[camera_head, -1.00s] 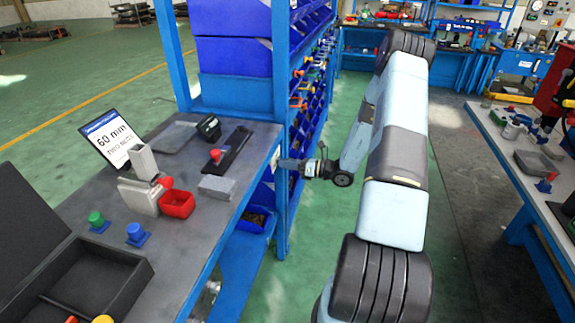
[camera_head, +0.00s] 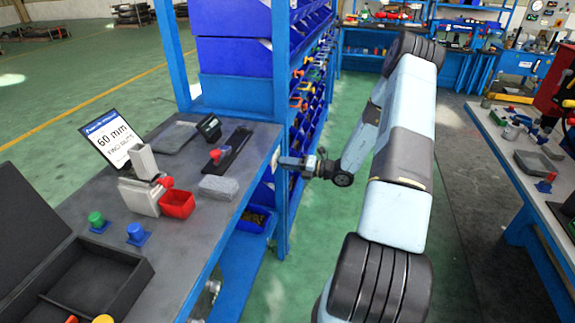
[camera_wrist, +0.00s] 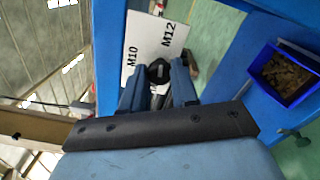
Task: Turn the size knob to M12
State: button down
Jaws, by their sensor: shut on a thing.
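The size plate (camera_wrist: 142,42) is white, with M10 and M12 printed on it, and fills the upper middle of the wrist view. M10 is at its left and M12 at its upper right. The dark size knob (camera_wrist: 158,70) stands in front of it, partly hidden by my fingers. My gripper (camera_wrist: 157,88) is shut on the knob, one blue finger on each side. I cannot tell which mark the knob points to. In the head view my gripper (camera_head: 299,166) reaches left to the bench's right edge, beside the blue rack post.
The grey bench (camera_head: 190,215) carries a sign (camera_head: 111,138), a red bin (camera_head: 177,204) and small colored pieces. A blue rack post (camera_head: 281,120) stands close beside my gripper. A blue bin (camera_wrist: 285,74) is at the right of the wrist view. The green floor aisle is open.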

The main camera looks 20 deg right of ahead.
jog(key=shift+w+d, duration=0.1)
jog(key=shift+d, duration=0.1)
dwell(0.3)
jog(key=c, duration=0.9)
grip_release()
jog(key=shift+a, duration=0.1)
jog(key=shift+o, duration=0.2)
jog(key=v, duration=1.4)
jog(key=shift+f, duration=0.1)
